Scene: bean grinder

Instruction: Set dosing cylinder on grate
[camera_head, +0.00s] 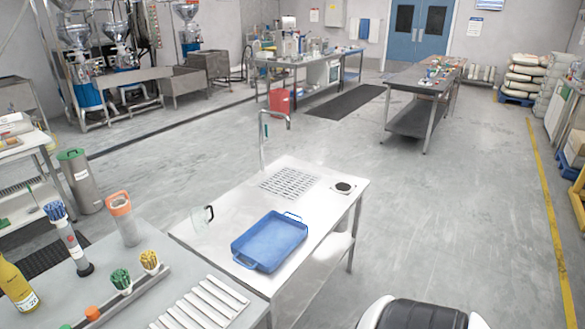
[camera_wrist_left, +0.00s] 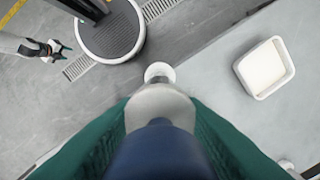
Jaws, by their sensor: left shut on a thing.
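My left gripper (camera_wrist_left: 160,128) shows in the left wrist view, its green fingers shut on a rounded navy-and-grey thing (camera_wrist_left: 160,150). This thing is seen end-on and close up, so I cannot tell for certain that it is the dosing cylinder. My right gripper (camera_wrist_left: 60,48) is small at the upper left of that view; its green-tipped fingers look apart and empty. In the head view, a slotted grate (camera_head: 288,183) is set in the steel worktop, with nothing on it. Neither gripper shows in the head view.
A blue tray (camera_head: 270,240), a clear jug (camera_head: 200,217), a black pad with a round top (camera_head: 343,188) and a tall tap (camera_head: 262,140) stand around the grate. The near-left table holds an orange-topped container (camera_head: 122,220) and brushes. A white tray (camera_wrist_left: 288,68) lies right in the wrist view.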

